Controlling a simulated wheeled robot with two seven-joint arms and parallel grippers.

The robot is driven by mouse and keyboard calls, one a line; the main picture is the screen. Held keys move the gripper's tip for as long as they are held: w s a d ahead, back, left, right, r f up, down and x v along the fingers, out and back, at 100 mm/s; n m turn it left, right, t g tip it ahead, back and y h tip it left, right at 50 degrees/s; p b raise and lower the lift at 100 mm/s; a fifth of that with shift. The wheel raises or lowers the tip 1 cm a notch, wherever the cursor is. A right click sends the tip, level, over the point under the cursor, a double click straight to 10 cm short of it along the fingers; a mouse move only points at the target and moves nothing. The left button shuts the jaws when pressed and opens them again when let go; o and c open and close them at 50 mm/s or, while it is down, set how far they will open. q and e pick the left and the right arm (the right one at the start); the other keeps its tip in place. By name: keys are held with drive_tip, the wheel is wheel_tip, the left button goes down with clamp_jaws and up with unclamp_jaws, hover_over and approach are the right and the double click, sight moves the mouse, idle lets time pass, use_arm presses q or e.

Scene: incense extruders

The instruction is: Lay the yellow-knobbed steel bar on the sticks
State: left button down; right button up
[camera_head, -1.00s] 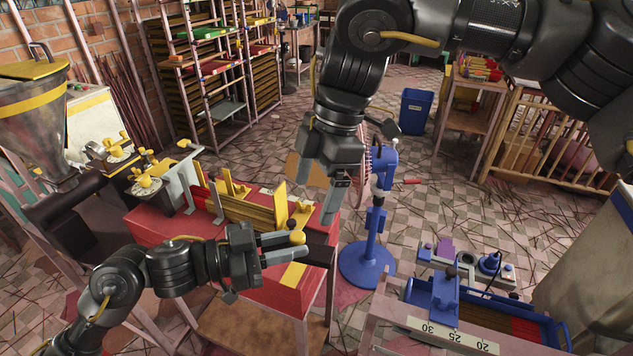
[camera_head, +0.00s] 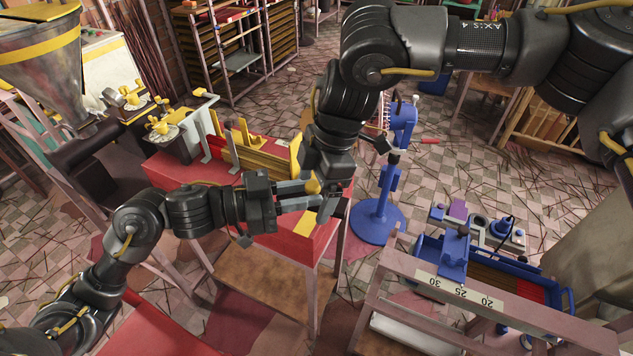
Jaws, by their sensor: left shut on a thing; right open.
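My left gripper (camera_head: 308,195) reaches in from the left over the front right of the red-topped table (camera_head: 290,238). It is shut on the yellow knob (camera_head: 312,186) of the bar; the steel bar itself is mostly hidden by the grippers. My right gripper (camera_head: 328,205) points down right beside the knob, open; its fingers overlap the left fingertips in the picture, and I cannot tell whether they touch. Tan sticks (camera_head: 262,161) lie in a long row on the table, behind my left gripper.
A blue stand (camera_head: 377,222) rises just right of the table. A blue tray (camera_head: 567,300) with brown and red contents sits on a bench with a numbered scale (camera_head: 460,293) at the lower right. An extruder with a hopper (camera_head: 40,65) stands at the left.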

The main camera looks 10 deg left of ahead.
use_arm(q)
drive_tip(key=shift+r, duration=0.1)
use_arm(e)
clamp_jaws()
use_arm(q)
drive_tip(key=c, duration=1.3)
unclamp_jaws()
drive_tip(key=shift+s, duration=0.1)
use_arm(e)
drive_tip(key=shift+r, duration=0.1)
use_arm(q)
drive_tip(key=shift+o, duration=1)
drive_tip(key=v, duration=1.2)
